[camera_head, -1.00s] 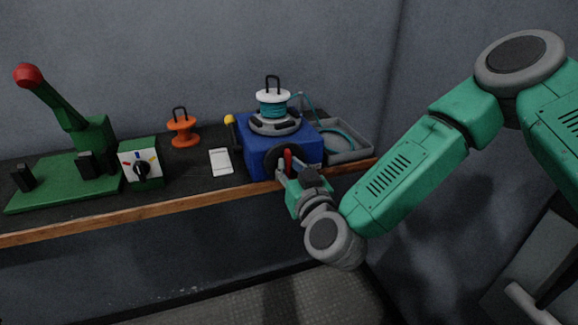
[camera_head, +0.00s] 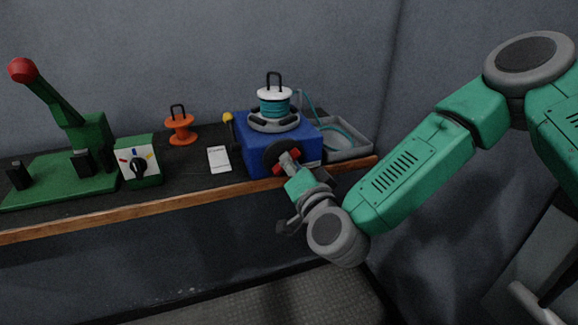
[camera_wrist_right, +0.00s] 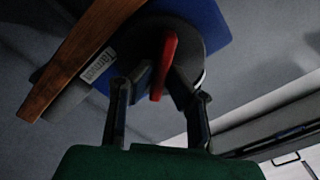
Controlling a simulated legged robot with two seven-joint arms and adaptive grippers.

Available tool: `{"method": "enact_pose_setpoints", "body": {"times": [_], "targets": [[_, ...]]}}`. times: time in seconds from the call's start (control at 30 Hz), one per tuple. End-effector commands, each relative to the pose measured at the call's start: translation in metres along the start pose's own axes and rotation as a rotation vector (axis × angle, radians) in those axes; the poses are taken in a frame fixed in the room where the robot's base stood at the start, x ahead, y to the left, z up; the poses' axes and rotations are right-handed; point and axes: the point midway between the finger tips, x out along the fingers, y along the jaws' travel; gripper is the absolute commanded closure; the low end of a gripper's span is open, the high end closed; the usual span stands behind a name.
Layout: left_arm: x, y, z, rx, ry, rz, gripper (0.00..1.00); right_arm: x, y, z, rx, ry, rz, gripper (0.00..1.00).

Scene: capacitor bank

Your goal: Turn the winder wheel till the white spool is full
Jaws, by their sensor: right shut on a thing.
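The blue winder box (camera_head: 249,157) stands on the bench and carries the white spool (camera_head: 274,93) on a grey base. Teal cable (camera_head: 272,106) is wound around the spool's core. The dark winder wheel (camera_head: 269,154) is on the box's front, with a red handle (camera_head: 279,169) across it, now tilted. My right gripper (camera_head: 287,164) is shut on this handle. In the right wrist view the red handle (camera_wrist_right: 166,62) stands between the fingers of my right gripper (camera_wrist_right: 162,85); the fingers hide part of the wheel (camera_wrist_right: 196,50). My left gripper is out of view.
A grey tray (camera_head: 349,153) with cable stands right of the winder. Left are a yellow-tipped tool (camera_head: 228,120), a white card (camera_head: 219,159), an orange spool (camera_head: 180,129), a dial box (camera_head: 139,164) and a green lever machine (camera_head: 91,135). A wooden edge (camera_head: 200,199) fronts the bench.

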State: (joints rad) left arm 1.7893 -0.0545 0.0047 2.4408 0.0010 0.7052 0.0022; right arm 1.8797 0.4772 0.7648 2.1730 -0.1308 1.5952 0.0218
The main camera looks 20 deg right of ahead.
Motion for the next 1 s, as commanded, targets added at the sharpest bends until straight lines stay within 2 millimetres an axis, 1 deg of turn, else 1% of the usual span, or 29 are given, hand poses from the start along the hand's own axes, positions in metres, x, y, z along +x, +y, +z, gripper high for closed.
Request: {"method": "enact_pose_setpoints", "body": {"times": [0.03,0.5,0.8,1.0], "targets": [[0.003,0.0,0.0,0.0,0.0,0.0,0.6,0.0,0.004,0.001,0.043,0.0,0.005,1.0],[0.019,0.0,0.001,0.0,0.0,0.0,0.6,-0.001,0.007,0.002,0.456,0.001,0.007,1.0],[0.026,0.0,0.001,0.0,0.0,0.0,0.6,-0.001,0.008,0.003,0.616,0.0,0.008,1.0],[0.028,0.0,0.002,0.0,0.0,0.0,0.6,-0.001,0.009,0.003,0.664,0.0,0.01,1.0]]}}
